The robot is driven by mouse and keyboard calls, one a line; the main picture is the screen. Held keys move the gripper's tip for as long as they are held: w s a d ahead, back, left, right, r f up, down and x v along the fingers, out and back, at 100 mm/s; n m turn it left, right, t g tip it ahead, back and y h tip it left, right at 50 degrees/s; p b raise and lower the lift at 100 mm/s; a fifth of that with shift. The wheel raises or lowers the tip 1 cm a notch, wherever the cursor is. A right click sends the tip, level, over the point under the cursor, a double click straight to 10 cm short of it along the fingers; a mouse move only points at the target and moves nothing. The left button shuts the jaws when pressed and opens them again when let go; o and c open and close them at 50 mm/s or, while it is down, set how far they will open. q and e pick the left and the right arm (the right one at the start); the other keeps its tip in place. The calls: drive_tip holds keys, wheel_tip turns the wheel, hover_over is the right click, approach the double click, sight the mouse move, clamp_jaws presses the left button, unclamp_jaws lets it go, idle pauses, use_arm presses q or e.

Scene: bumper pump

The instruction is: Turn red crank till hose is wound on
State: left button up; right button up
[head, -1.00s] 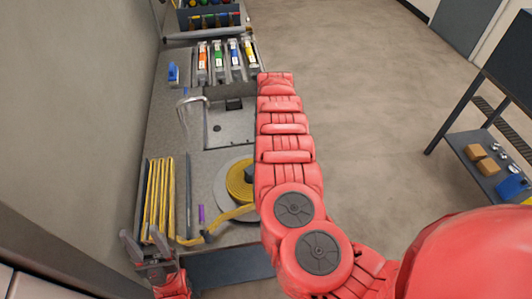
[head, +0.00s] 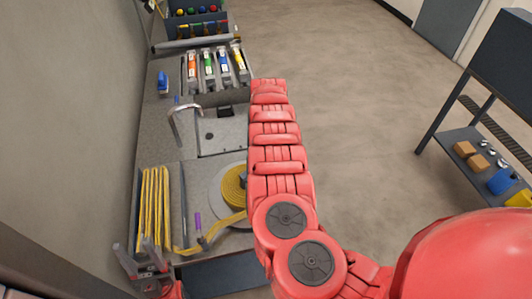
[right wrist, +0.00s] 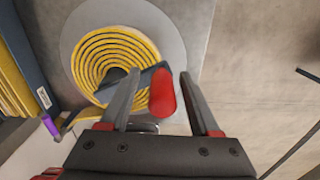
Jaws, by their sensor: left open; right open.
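The yellow hose (head: 233,187) lies coiled flat on a round grey plate (head: 218,176) on the bench, partly hidden by my right arm in the head view. In the right wrist view the coil (right wrist: 96,55) has several turns. A dark crank bar (right wrist: 146,76) crosses it, with a red crank handle (right wrist: 162,93) at its end. My right gripper (right wrist: 160,85) is open, its fingers on either side of the red handle; I cannot tell whether they touch it. My left gripper (head: 140,260) is open and empty at the bench's lower left.
Folded yellow hose (head: 154,210) stands at the bench's left side, near a purple-tipped item (head: 198,222). A shelf (head: 475,150) stands at right, with open floor between.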

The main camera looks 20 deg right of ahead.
drive_tip(key=shift+w+r, duration=0.1)
drive_tip(key=shift+r, duration=0.15)
wheel_tip(320, 180, up, 17)
drive_tip(key=b, duration=0.6)
